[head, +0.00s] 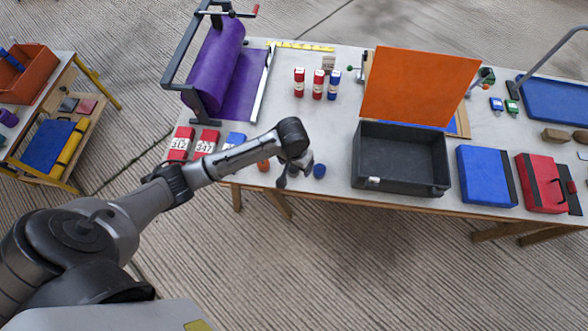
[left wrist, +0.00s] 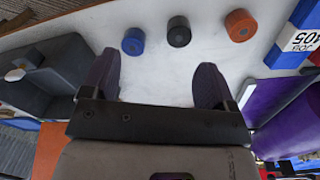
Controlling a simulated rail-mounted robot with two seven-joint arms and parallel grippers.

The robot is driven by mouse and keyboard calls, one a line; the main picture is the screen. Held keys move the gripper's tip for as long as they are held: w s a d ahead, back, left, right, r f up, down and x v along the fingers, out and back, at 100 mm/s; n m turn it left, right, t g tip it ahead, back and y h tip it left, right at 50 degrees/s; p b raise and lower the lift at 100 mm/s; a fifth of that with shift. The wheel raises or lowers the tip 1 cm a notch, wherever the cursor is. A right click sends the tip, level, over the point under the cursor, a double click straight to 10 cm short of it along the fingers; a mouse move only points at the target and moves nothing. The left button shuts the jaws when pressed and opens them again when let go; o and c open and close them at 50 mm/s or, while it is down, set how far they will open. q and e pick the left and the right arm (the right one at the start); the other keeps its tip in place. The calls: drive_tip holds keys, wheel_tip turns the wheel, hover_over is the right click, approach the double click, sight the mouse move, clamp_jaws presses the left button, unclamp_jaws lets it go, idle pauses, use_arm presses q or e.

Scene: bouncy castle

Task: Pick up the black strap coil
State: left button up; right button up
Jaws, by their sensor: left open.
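The black strap coil (left wrist: 179,36) lies on the white tabletop in the left wrist view, between a blue coil (left wrist: 133,41) and an orange coil (left wrist: 240,25). My left gripper (left wrist: 158,64) is open and empty, its two fingers spread, with the black coil beyond the fingertips and within the gap's width. In the head view my left gripper (head: 295,172) hangs over the table's front edge, between the orange coil (head: 263,165) and the blue coil (head: 319,171). I cannot make out the black coil there; the gripper seems to hide it. My right gripper is not in view.
A dark grey bin (head: 400,178) stands right of the coils, with an orange panel (head: 415,85) behind it. Red numbered packs (head: 181,143) and a purple roll (head: 215,70) are to the left. Red and blue bottles (head: 318,85) stand farther back. Bare tabletop lies behind the coils.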

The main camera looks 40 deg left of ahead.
use_arm(q)
drive_tip(key=w+a+f+n+b, duration=0.2)
drive_tip(key=w+a+b, duration=0.1)
drive_tip(key=a, duration=0.1)
drive_tip(key=b, duration=0.1)
hover_over(293, 169)
drive_tip(key=shift+g+y, duration=0.3)
drive_tip(key=f, duration=0.7)
drive_tip(key=shift+w+a, duration=0.15)
drive_tip(key=shift+w, duration=0.25)
drive_tip(key=shift+f, duration=0.75)
wheel_tip(293, 169, down, 4)
drive_tip(key=shift+a+f+b, duration=0.1)
drive_tip(key=shift+f+b, duration=0.1)
drive_tip(key=shift+b, duration=0.6)
drive_tip(key=shift+f, duration=0.4)
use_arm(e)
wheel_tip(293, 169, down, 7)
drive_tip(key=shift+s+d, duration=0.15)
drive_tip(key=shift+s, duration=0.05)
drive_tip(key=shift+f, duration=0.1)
use_arm(q)
drive_tip(key=shift+c, duration=0.2)
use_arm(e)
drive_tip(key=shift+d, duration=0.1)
